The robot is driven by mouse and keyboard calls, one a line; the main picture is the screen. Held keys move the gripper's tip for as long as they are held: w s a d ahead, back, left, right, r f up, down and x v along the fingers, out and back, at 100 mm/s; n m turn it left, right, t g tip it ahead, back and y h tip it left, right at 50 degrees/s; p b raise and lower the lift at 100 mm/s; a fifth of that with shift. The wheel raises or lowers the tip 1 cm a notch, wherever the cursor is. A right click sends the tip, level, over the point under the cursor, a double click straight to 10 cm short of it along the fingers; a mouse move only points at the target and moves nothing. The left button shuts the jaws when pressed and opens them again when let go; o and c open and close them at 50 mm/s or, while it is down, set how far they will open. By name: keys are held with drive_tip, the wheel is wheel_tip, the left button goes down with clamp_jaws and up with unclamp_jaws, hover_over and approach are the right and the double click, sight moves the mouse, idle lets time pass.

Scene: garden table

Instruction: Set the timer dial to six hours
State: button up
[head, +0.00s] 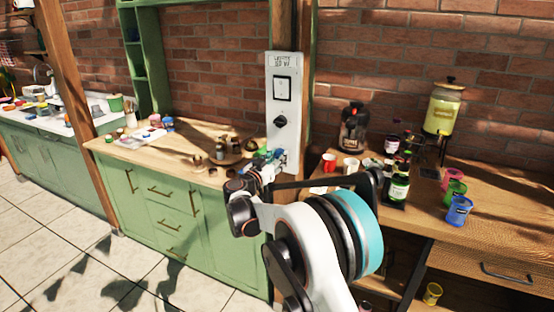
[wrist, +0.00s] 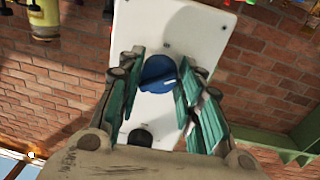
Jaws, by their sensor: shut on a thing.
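A white panel (head: 285,133) is fixed upright on the wooden post. The blue timer dial (head: 280,155) is near its lower end, partly hidden by my gripper (head: 268,163). In the wrist view, the round blue dial (wrist: 157,73) sits between the green-padded fingers of my gripper (wrist: 158,80), which is shut on it. A short pale mark shows on the dial's lower right in that view. The marks on the panel around the dial are too small to read.
A black knob (head: 280,121) and a white switch (head: 282,88) are higher on the panel. A wooden counter (head: 110,146) with small pots is to the left.

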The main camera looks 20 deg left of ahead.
drive_tip(key=shift+f, duration=0.1)
idle(0.3)
drive_tip(key=o, duration=1.1)
drive_tip(key=s, duration=0.4)
drive_tip(key=s+a, duration=0.1)
drive_tip(key=s, duration=0.6)
drive_tip(key=shift+s+a, duration=0.4)
